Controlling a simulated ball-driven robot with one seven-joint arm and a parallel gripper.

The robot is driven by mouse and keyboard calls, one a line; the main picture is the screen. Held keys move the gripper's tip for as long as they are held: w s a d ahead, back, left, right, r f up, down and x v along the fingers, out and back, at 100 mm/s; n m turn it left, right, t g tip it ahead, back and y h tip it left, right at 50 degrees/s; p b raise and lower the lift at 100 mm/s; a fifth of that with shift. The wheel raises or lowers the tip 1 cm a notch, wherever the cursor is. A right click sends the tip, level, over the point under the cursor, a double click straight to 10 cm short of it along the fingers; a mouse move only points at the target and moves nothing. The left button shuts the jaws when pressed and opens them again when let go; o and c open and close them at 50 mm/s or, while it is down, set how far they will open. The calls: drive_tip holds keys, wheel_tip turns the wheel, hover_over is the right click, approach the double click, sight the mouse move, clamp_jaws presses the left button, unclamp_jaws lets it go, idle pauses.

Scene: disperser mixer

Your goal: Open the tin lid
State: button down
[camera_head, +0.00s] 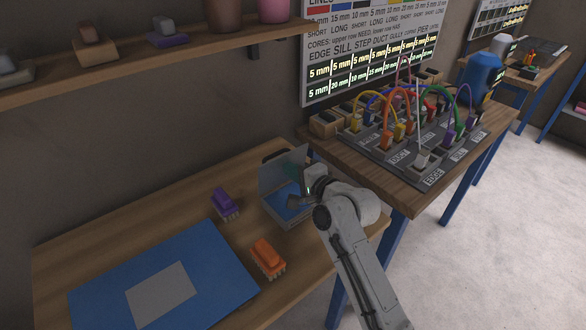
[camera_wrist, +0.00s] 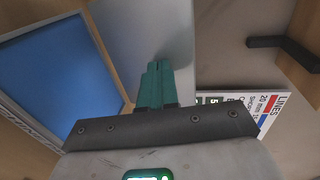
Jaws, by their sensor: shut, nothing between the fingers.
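The tin (camera_head: 287,218) stands on the wooden table, left of my arm, and its blue inside shows. Its grey lid (camera_head: 276,172) stands up steeply at the far side. In the wrist view the lid is a grey panel (camera_wrist: 135,35) beside the tin's blue inside (camera_wrist: 58,68). My gripper (camera_head: 299,172) is at the lid's right part; in the wrist view its teal fingers (camera_wrist: 156,70) are shut together with nothing between them. The fingertips overlap the lid panel in that view; I cannot tell whether they touch it. My wrist hides part of the tin's right side.
A purple brush-like block (camera_head: 225,205) and an orange one (camera_head: 267,258) lie left of and before the tin. A blue mat (camera_head: 215,255) covers the near left. A rack with coloured cables (camera_head: 415,125) stands on the right table. A shelf (camera_head: 150,58) hangs above.

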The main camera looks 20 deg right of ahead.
sight(285, 161)
drive_tip(key=shift+w+a+r+g+p, duration=0.1)
drive_tip(key=shift+w+r+g+p, duration=0.1)
drive_tip(key=shift+r+p, duration=0.3)
drive_tip(key=shift+w+r+g+p, duration=0.15)
drive_tip(key=shift+g+p, duration=0.05)
drive_tip(key=shift+p, duration=0.45)
drive_tip(key=w+g+p, duration=0.1)
drive_tip(key=p, duration=0.2)
drive_tip(key=shift+a+r+h, duration=0.1)
drive_tip(key=shift+a+h, duration=0.05)
drive_tip(key=shift+h, duration=0.15)
drive_tip(key=shift+w+a+p, duration=0.1)
drive_tip(key=shift+p, duration=0.35)
drive_tip(key=shift+w+a+f, duration=0.1)
drive_tip(key=shift+w+f, duration=0.1)
drive_tip(key=shift+w, duration=0.25)
